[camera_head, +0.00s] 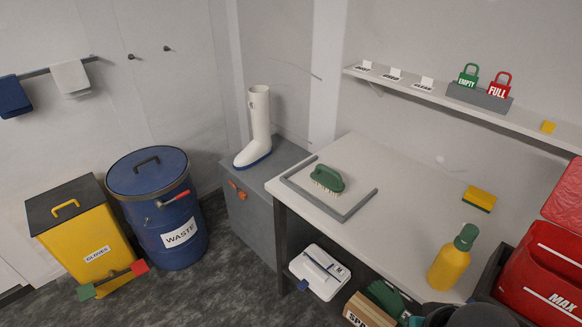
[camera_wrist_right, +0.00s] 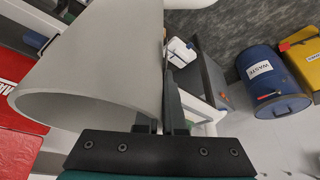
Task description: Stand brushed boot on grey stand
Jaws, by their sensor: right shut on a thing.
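A white boot with a blue sole (camera_head: 259,125) stands upright on the grey stand (camera_head: 288,157), left of the table in the head view. In the right wrist view my right gripper (camera_wrist_right: 160,115) is shut on the wall of a pale, hollow tapering thing (camera_wrist_right: 95,65), which looks like the shaft of another boot. Its round open end faces lower left and its far part is out of frame. A grey box-like body, seemingly the stand, shows beyond it (camera_wrist_right: 214,78). A green brush (camera_head: 327,178) lies in a grey-edged area of the table. My left gripper is not in view.
A red box (camera_head: 540,270) is at right. A blue waste drum (camera_head: 180,215) and yellow glove bin (camera_head: 85,235) stand left. A white case (camera_head: 320,272) sits below the table.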

